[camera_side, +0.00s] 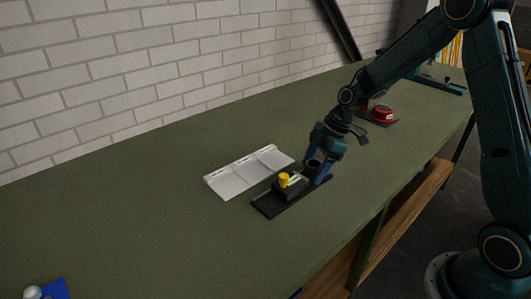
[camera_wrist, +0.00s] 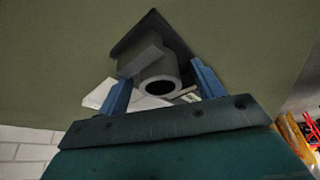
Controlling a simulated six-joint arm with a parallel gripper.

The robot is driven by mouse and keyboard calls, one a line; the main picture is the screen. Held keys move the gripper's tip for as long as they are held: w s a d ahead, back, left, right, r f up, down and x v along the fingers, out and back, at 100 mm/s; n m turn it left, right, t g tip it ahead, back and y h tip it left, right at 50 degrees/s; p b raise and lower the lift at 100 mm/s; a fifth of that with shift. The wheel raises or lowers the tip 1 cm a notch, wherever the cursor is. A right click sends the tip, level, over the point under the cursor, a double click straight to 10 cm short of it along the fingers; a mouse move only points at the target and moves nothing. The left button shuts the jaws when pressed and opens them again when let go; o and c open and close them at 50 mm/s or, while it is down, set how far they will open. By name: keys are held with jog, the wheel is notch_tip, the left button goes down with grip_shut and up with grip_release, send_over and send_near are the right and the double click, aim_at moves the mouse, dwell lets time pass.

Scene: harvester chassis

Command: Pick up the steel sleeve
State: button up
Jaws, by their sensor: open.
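The steel sleeve is a hollow grey cylinder with a dark bore; in the wrist view the sleeve (camera_wrist: 150,68) stands between the two blue fingers of my gripper (camera_wrist: 161,72). Gaps show beside it, so the fingers look open around it; contact cannot be told. In the side view my gripper (camera_side: 317,168) is low over the right end of a black base plate (camera_side: 265,206), pointing down. The sleeve (camera_side: 313,164) shows there only as a small dark round shape, partly hidden by the fingers.
A yellow cylinder (camera_side: 284,180) sits on a block at the plate's middle. A white sectioned tray (camera_side: 235,179) lies just behind the plate. A red round part (camera_side: 382,112) is farther back right. A blue item (camera_side: 54,289) is at front left. The left bench is mostly clear.

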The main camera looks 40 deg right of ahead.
aim_at(314, 163)
dwell(0.4)
jog(key=c, duration=1.3)
jog(key=shift+c, duration=0.2)
jog(key=shift+r, duration=0.1)
notch_tip(314, 163, up, 20)
